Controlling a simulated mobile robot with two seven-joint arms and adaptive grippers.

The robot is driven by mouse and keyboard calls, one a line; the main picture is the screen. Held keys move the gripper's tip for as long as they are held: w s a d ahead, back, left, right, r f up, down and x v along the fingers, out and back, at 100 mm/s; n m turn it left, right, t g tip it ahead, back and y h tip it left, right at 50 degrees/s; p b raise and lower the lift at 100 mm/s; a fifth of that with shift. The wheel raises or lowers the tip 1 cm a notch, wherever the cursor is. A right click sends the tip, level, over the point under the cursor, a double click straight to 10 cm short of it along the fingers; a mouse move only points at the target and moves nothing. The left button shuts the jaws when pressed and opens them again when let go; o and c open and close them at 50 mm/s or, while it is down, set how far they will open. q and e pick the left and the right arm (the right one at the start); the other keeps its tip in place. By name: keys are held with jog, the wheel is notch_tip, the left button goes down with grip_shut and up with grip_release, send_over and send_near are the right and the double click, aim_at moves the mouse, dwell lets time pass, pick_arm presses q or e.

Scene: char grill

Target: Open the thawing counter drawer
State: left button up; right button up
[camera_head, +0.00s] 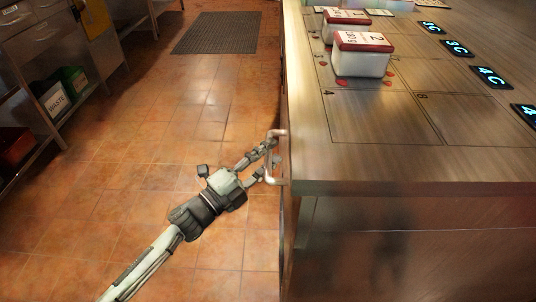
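The thawing counter (400,168) fills the right of the head view. A pale metal handle (270,180) sticks out from its left side, below the edge of the top. The drawer front behind the handle is seen nearly edge-on, and no opening shows. My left gripper (273,153) reaches up from the lower left and is at the handle. Its two fingers are spread apart, with a gap between them. Whether they touch the bar cannot be told. My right gripper is not in view.
Red-lidded containers (361,60) stand on the counter top, with lit labels (490,76) along its right. Tiled floor (150,150) to the left is clear, with a dark mat (217,33) farther off. A shelf unit with green bins (73,80) stands at the far left.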

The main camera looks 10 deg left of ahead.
pick_arm(q)
grip_shut()
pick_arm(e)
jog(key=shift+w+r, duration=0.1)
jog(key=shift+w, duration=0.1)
pick_arm(q)
jog(key=s+a+b, duration=0.2)
jog(key=s+a, duration=0.1)
jog(key=a, duration=1.3)
jog(key=s+a+b, duration=0.2)
jog(key=s+a, duration=0.1)
jog(key=a, duration=1.4)
jog(key=shift+s, duration=0.4)
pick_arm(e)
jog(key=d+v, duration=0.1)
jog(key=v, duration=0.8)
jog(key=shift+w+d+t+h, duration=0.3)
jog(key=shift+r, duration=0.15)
pick_arm(q)
jog(key=shift+o, duration=0.5)
grip_release()
jog(key=shift+a, duration=0.1)
jog(key=v, duration=1.2)
